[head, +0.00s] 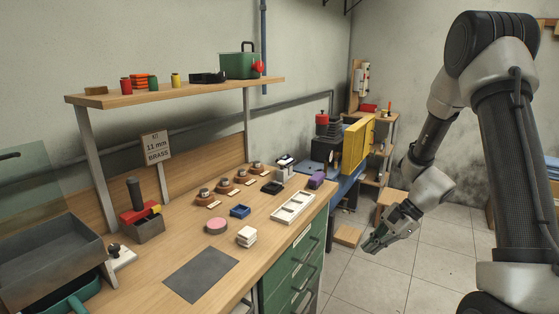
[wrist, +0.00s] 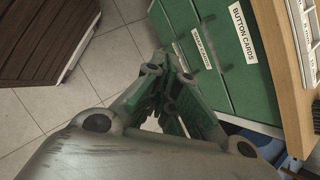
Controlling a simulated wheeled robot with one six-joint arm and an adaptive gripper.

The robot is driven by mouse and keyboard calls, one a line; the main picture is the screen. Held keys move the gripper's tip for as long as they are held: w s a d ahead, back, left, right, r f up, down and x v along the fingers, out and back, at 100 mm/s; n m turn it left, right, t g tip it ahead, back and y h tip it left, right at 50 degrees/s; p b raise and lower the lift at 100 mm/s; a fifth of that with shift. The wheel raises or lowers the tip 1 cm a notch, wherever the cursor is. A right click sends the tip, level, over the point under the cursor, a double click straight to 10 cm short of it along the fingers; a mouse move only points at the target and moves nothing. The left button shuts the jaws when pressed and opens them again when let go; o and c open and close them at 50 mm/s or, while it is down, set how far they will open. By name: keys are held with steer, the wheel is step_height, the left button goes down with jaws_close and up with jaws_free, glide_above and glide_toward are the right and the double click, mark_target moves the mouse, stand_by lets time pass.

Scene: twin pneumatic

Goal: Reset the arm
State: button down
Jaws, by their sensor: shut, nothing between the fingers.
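My arm stands at the right of the head view, folded with its wrist low. My gripper (head: 373,245) hangs over the tiled floor, to the right of the wooden workbench (head: 150,285) and apart from it. In the wrist view my gripper (wrist: 168,85) points toward the green drawer cabinet (wrist: 208,45). Its fingers are shut with nothing held between them.
The bench carries a grey mat (head: 202,274), a white tray (head: 293,207), a pink disc (head: 216,227) and a grey bin (head: 50,262). Behind stands a yellow panel (head: 357,145). A dark slatted wooden unit (wrist: 40,35) shows at left in the wrist view. Floor around the gripper is mostly clear.

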steer(key=s+d+r+n+t+h, duration=0.2)
steer(key=s+r+n, duration=0.5)
steer(key=s+r, duration=0.4)
steer(key=s+d+r+n+t+h, duration=0.1)
steer(key=s+d+r+n+h, duration=0.4)
steer(key=s+r, duration=0.6)
step_height(320, 180, up, 5)
steer(key=n, duration=0.2)
steer(key=shift+s+d+n+t, duration=0.25)
steer(key=shift+d+n+t, duration=0.05)
steer(key=shift+d+t, duration=0.1)
